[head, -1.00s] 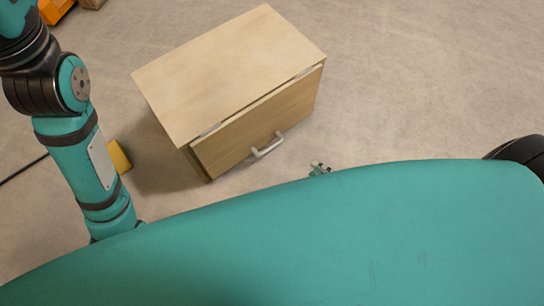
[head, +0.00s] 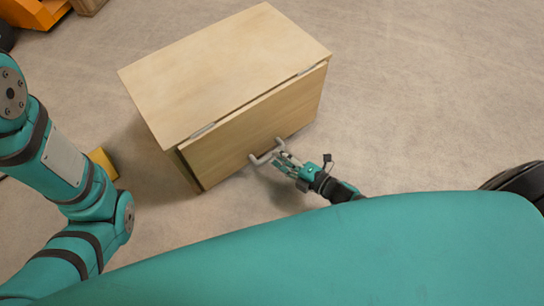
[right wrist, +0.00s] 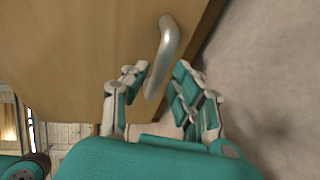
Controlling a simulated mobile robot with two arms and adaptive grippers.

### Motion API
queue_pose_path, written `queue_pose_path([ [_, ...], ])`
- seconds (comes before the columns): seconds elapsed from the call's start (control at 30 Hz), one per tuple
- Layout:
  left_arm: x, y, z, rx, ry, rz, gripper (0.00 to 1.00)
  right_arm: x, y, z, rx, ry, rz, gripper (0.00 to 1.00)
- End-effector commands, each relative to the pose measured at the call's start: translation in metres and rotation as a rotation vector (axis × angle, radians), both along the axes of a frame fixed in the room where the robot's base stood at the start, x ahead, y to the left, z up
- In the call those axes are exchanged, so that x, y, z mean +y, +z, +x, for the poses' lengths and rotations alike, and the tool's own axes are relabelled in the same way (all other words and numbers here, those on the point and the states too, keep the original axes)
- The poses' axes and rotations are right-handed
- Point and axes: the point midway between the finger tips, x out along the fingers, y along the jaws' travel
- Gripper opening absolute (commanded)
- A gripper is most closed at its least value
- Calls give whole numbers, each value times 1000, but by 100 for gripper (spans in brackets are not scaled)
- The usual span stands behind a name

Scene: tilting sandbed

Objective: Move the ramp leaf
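The ramp leaf (head: 245,135) is the light wooden front panel of a wooden box (head: 220,65). It hangs down the box's front, with grey hinge strips along its top edge. Its grey bar handle (head: 262,158) is low on the panel. My right gripper (head: 283,160) is at the handle's right end. In the right wrist view, the handle (right wrist: 168,45) reaches down between the spread fingers of my right gripper (right wrist: 160,78), with room beside it. My left gripper is out of view; only the left arm shows.
A yellow block (head: 103,163) lies on the floor left of the box, partly behind my left arm. An orange object (head: 35,12) stands at the top left. The floor (head: 430,110) to the right of the box is clear.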

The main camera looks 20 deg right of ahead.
Motion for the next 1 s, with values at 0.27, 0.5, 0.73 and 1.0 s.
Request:
queue_pose_path([
  [0.27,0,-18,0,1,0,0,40,18,-8,27,0,0,2,27],
  [0.5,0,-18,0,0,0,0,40,19,-7,30,1,-1,1,27],
  [0.73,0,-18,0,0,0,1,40,19,-7,29,1,-1,1,10],
  [1.0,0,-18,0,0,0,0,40,19,-7,29,1,0,2,0],
])
